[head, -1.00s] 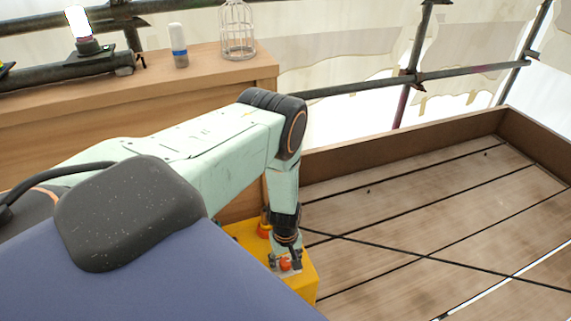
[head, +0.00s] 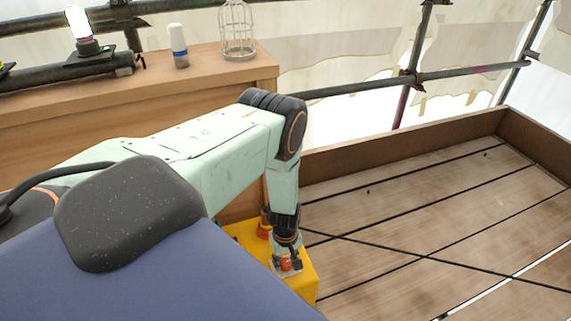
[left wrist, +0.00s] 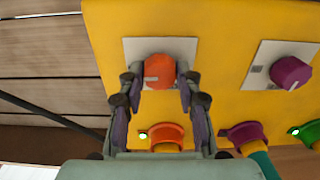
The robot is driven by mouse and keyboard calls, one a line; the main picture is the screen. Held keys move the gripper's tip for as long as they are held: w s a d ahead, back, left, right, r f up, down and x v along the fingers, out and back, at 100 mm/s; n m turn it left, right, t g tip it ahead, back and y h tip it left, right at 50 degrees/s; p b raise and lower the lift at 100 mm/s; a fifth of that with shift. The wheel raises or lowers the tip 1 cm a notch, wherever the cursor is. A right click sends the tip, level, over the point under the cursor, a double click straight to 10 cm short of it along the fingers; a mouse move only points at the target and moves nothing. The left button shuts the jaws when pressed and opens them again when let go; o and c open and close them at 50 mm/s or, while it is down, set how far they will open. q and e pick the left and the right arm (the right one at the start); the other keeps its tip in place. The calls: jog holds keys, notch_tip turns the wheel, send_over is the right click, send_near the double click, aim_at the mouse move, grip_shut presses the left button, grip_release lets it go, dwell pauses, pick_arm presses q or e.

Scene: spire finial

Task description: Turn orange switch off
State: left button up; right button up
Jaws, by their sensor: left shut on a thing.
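The orange switch (left wrist: 160,70) is a round knob with a pale mark, on a light plate of a yellow panel box (left wrist: 215,20). In the left wrist view my left gripper (left wrist: 160,82) has its two fingers on either side of the orange knob, shut on it. A small green light (left wrist: 143,135) glows beside the orange socket (left wrist: 167,135) below the knob. In the head view the orange switch (head: 286,263) shows small at the tip of my left gripper (head: 286,262), on the yellow box (head: 306,283). My right gripper is not in view.
A purple knob (left wrist: 290,73) sits to the right on the same panel, with a purple socket (left wrist: 246,133) holding a teal plug below. A wooden counter (head: 220,70) stands behind, with a white birdcage (head: 238,35) and a blue-banded bottle (head: 179,50). Plank floor (head: 420,220) is clear at right.

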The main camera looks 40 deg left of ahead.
pick_arm(q)
jog(key=n+p, duration=0.1)
jog(key=n, duration=0.2)
jog(key=n+p, duration=0.1)
jog(key=n, duration=0.3)
jog(key=shift+n, duration=0.4)
jog(key=n, duration=0.5)
jog(key=shift+n, duration=2.4)
jog(key=o, duration=1.1)
jog(key=shift+o, duration=0.2)
